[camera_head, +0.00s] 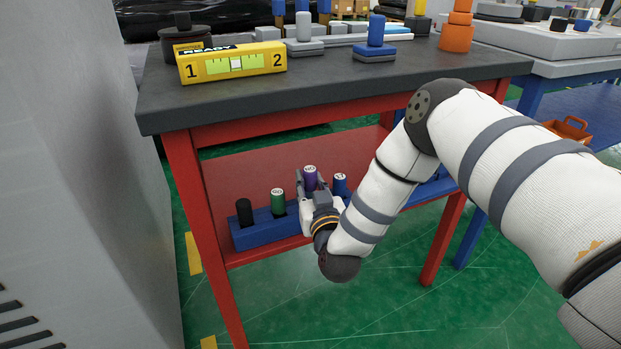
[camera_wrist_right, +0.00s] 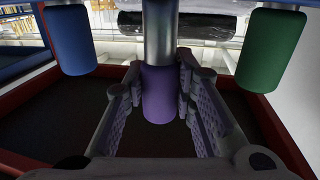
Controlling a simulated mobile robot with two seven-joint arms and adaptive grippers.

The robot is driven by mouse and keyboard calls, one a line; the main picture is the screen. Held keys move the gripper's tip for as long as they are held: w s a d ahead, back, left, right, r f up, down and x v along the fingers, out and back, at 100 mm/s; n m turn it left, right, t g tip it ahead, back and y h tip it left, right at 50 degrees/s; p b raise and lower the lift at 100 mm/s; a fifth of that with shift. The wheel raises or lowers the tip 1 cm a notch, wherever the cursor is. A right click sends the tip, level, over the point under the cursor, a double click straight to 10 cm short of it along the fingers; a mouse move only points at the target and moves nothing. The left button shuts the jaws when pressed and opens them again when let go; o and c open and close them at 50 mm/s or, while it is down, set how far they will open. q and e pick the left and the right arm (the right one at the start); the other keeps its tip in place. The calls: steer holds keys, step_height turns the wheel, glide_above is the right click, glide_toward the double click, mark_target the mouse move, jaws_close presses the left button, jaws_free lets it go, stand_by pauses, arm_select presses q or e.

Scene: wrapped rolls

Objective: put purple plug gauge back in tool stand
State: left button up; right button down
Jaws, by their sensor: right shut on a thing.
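The purple plug gauge (camera_head: 310,176) stands upright on the lower shelf side of the red table in the head view, between a green gauge and a blue gauge. My right gripper (camera_head: 312,194) is shut on it. In the wrist view, the purple handle (camera_wrist_right: 159,95) lies between the two finger pads, with its metal shaft (camera_wrist_right: 160,32) beyond. The blue tool stand (camera_head: 266,229) is right at the gripper. The gripper hides the gauge's lower end, so I cannot tell whether it is seated in the stand. My left gripper is out of view.
A black gauge (camera_head: 244,212), green gauge (camera_head: 278,201) and blue gauge (camera_head: 340,184) stand in the row close beside my gripper. The dark tabletop (camera_head: 330,78) overhangs the red shelf (camera_head: 245,184). A yellow level-like block (camera_head: 232,63) sits on top. A red table leg (camera_head: 205,235) is at left.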

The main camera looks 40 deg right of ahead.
mark_target(310, 169)
steer(key=shift+w+r+p, duration=0.1)
steer(key=shift+r+p, duration=2.4)
steer(key=shift+r, duration=0.7)
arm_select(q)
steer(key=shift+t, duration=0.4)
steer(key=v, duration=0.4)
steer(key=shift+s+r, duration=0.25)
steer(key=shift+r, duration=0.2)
arm_select(e)
steer(key=shift+f, duration=0.1)
